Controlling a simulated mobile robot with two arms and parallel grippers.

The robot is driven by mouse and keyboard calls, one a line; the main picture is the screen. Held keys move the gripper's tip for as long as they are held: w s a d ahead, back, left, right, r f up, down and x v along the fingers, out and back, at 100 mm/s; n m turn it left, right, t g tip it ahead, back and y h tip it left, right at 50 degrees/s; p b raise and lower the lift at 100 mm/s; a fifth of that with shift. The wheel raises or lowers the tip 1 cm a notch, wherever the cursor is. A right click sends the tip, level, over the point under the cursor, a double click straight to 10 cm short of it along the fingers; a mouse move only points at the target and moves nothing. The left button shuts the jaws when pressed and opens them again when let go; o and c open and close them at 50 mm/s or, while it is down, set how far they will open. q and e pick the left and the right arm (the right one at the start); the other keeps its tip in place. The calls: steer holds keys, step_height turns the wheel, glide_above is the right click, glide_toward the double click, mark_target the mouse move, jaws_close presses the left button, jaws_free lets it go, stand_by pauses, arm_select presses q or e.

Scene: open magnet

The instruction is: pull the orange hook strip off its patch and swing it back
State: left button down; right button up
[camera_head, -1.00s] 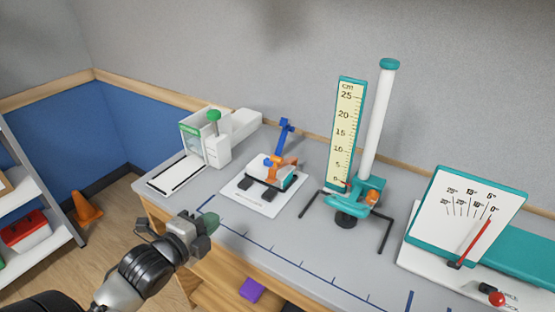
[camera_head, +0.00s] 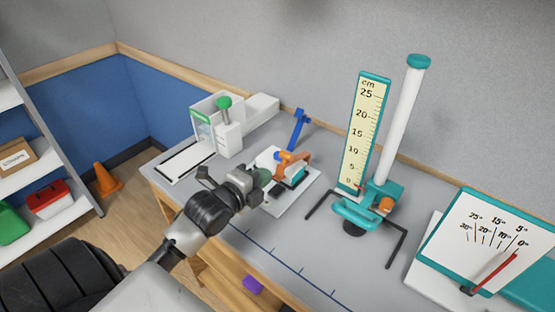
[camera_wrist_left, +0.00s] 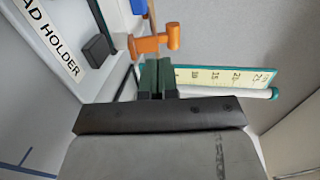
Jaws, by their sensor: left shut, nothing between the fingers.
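The orange hook strip (camera_head: 297,158) stands on a white holder plate (camera_head: 300,194), beside a blue upright post (camera_head: 298,130). In the left wrist view the orange part (camera_wrist_left: 150,43) has a rounded knob end just beyond my fingertips. My left gripper (camera_head: 263,178) is over the near left part of the plate, in front of the orange strip. Its green fingers (camera_wrist_left: 157,76) are shut together with nothing between them. The patch under the strip is hard to make out. My right gripper is out of view.
A teal stand with a centimetre scale (camera_head: 363,130) and black legs is at the right. The front bench strip is clear.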

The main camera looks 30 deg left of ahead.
mark_target(283, 158)
arm_select(q)
steer(key=w, duration=0.2)
steer(key=w+p, duration=0.1)
steer(key=w, duration=0.1)
steer(key=shift+w+d+r, duration=0.15)
steer(key=shift+r, duration=0.05)
steer(key=shift+w, duration=0.7)
steer(key=shift+r+p, duration=0.1)
steer(key=shift+p, duration=0.25)
